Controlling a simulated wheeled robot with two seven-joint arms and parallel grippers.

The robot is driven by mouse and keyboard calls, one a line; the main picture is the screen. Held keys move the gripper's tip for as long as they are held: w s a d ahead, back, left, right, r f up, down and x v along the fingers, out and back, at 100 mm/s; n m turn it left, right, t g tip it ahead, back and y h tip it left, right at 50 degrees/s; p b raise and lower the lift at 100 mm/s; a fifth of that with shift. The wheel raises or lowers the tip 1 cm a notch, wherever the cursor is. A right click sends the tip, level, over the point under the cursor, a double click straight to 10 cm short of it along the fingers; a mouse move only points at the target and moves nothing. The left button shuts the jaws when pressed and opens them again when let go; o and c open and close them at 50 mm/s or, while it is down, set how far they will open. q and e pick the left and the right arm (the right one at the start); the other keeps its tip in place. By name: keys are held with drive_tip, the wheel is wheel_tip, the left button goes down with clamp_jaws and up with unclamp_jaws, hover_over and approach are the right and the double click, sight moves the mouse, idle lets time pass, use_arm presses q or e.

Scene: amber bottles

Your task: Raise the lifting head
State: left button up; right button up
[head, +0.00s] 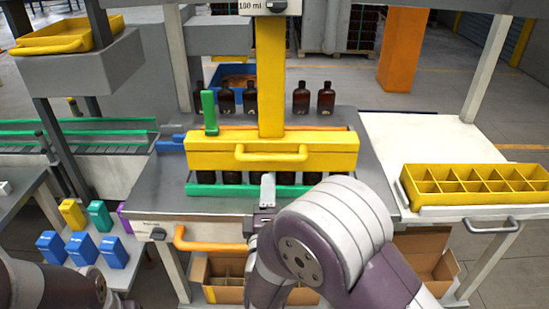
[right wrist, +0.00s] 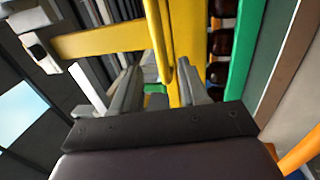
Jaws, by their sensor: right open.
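The lifting head (head: 228,153) is a yellow block on a yellow column (head: 271,75), low over a row of dark amber bottles (head: 231,178) in a green rack (head: 222,189). Its front carries a yellow bar handle (head: 270,156). My right gripper (head: 267,180) is open just below and in front of the handle, partly hidden by my arm. In the right wrist view the yellow handle (right wrist: 158,40) shows ahead, between the two spread fingers (right wrist: 157,90). I cannot tell whether they touch it. My left gripper is out of view; only part of that arm shows.
Several amber bottles (head: 326,98) stand behind the head. A green upright handle (head: 209,110) rises at its left. A yellow divided crate (head: 470,185) sits on the right table. Blue, yellow and green containers (head: 83,248) stand at lower left. An orange bar (head: 208,243) juts below the table edge.

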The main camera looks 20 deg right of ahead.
sight(269, 161)
drive_tip(key=p+x, duration=0.2)
drive_tip(key=x, duration=0.8)
clamp_jaws()
